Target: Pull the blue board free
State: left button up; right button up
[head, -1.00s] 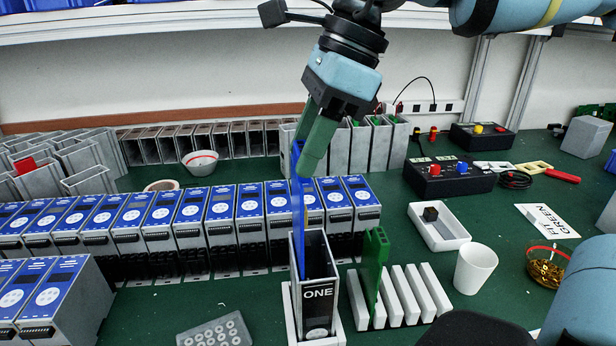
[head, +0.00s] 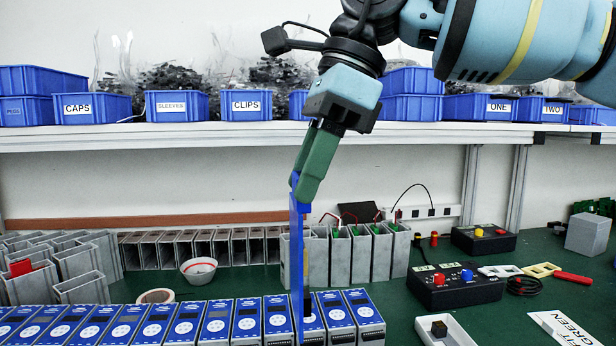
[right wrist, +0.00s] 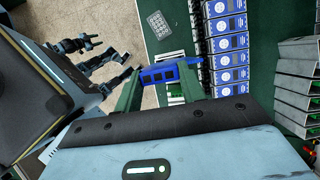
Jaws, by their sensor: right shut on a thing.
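The blue board (head: 297,250) hangs upright and edge-on in the head view, its top end in my right gripper (head: 304,188). The green fingers of that gripper are shut on it, above the row of blue-fronted units. In the right wrist view the board (right wrist: 168,73) lies across between the two green fingers (right wrist: 160,88).
Blue-fronted units (head: 215,322) stand in a row in front. Grey housings (head: 372,255) with green boards stand behind. A shelf (head: 200,138) with blue bins crosses the back. Right are a black box (head: 455,290) with knobs, a white tray (head: 447,334) and a FIT GREEN card (head: 568,328).

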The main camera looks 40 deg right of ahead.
jog(key=o, duration=0.4)
jog(key=c, duration=0.4)
jog(key=shift+c, duration=0.2)
pick_arm(q)
jog(key=shift+w+r+p, duration=0.5)
jog(key=shift+r+p, duration=0.1)
jog(key=shift+r, duration=0.2)
pick_arm(e)
jog(key=shift+r, duration=0.65)
pick_arm(q)
jog(key=shift+w+r, duration=0.1)
